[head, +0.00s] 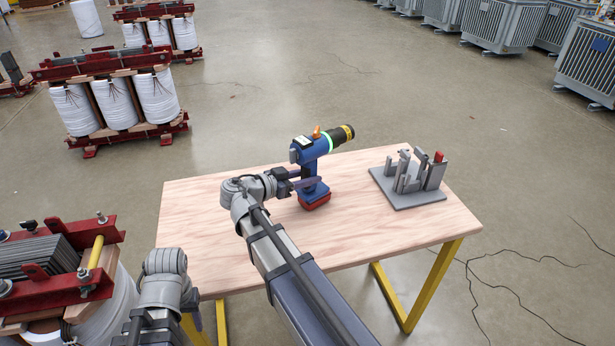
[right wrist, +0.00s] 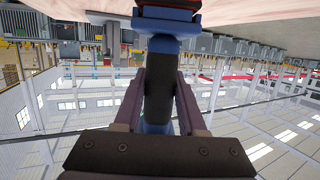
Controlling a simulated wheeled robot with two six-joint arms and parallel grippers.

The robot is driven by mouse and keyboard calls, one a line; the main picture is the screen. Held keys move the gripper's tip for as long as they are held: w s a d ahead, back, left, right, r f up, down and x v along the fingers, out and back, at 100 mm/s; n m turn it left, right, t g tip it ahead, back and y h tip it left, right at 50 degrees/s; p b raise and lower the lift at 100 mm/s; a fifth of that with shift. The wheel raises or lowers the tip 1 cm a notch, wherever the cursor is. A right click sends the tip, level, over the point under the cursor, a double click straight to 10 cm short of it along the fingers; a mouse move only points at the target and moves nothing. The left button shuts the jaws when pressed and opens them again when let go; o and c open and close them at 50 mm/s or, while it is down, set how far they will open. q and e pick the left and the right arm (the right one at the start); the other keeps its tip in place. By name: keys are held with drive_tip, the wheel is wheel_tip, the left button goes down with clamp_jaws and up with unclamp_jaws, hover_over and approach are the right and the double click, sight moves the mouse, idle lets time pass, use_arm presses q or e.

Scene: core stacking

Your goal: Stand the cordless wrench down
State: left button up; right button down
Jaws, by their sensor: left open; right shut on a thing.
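The cordless wrench (head: 311,151) is blue with a black nose, a green ring and a red battery base. It is upright over the wooden table (head: 215,215), its nose pointing right and away. Its base is at or just above the tabletop; I cannot tell if it touches. My right gripper (head: 303,184) is shut on the handle, which in the right wrist view (right wrist: 158,88) runs between the two fingers, with the base at the top. My left gripper (head: 196,316) is open and empty beside the table's near left corner, partly hidden by its wrist.
A grey fixture (head: 407,198) with upright posts and a red-topped part stands on the table's right side. A transformer core with red clamps (head: 62,262) is at the lower left. The tabletop left of the wrench is clear.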

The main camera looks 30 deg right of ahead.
drive_tip(key=shift+f+b, duration=0.3)
drive_tip(key=shift+b, duration=0.05)
idle(0.4)
drive_tip(key=shift+c, duration=2)
unclamp_jaws()
drive_tip(key=shift+a, duration=0.1)
drive_tip(key=p+v, duration=0.2)
drive_tip(key=v, duration=0.5)
drive_tip(key=shift+a, duration=0.3)
drive_tip(key=shift+r, duration=0.1)
